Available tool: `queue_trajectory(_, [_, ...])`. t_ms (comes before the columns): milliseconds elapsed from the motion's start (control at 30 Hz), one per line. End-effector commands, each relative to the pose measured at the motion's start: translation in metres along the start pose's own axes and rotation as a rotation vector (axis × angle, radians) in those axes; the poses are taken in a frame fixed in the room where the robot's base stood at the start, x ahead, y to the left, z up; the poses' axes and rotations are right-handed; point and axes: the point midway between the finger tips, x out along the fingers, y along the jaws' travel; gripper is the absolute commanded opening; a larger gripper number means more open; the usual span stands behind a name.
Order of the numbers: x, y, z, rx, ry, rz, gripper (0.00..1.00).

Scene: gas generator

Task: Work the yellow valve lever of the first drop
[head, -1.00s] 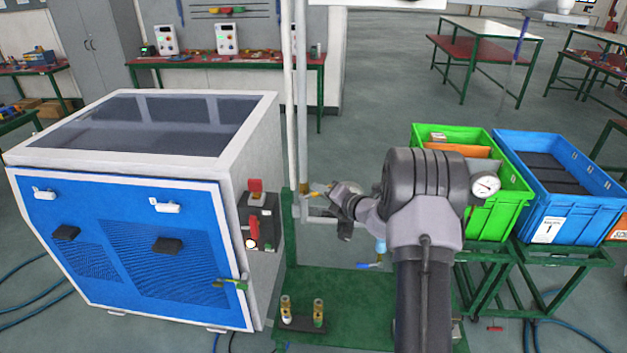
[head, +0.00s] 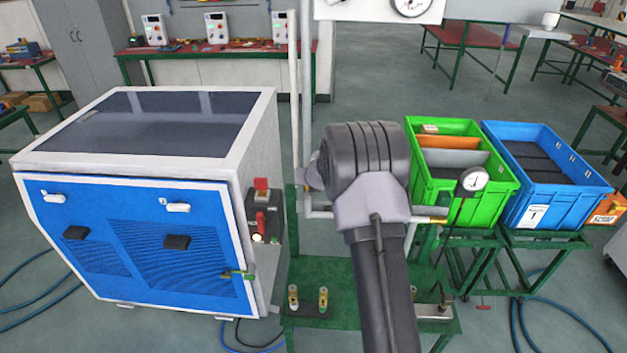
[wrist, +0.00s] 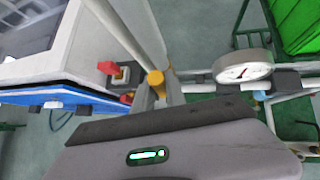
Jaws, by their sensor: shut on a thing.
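In the wrist view a yellow piece (wrist: 155,78), which I take to be the end of the valve lever, stands beside a white vertical pipe (wrist: 130,30). My gripper (wrist: 158,92) is shut on it, with grey fingers on either side. Most of the lever and its valve body are hidden. In the head view my dark wrist and forearm cover the lever and the fingertips. The white vertical pipe (head: 294,110) comes down just left of my wrist.
The blue-and-white generator cabinet (head: 140,240) stands left, with a red switch (head: 261,186) on its side. A round gauge (head: 474,179) stands right of my arm; it also shows in the wrist view (wrist: 243,72). Green (head: 470,205) and blue (head: 545,215) crates stand farther right.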

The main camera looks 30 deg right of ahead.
Motion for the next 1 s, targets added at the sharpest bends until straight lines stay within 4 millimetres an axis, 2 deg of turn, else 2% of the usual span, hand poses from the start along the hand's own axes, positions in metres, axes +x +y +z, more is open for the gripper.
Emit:
queue_trajectory(400, [0.0019, 0.0089, 0.0001, -0.083, 0.025, -0.083, 0.00])
queue_trajectory(967, [0.0026, 0.0095, -0.0007, -0.097, 0.029, -0.096, 0.00])
queue_trajectory(1000, [0.0026, 0.0095, -0.0008, -0.097, 0.029, -0.096, 0.22])
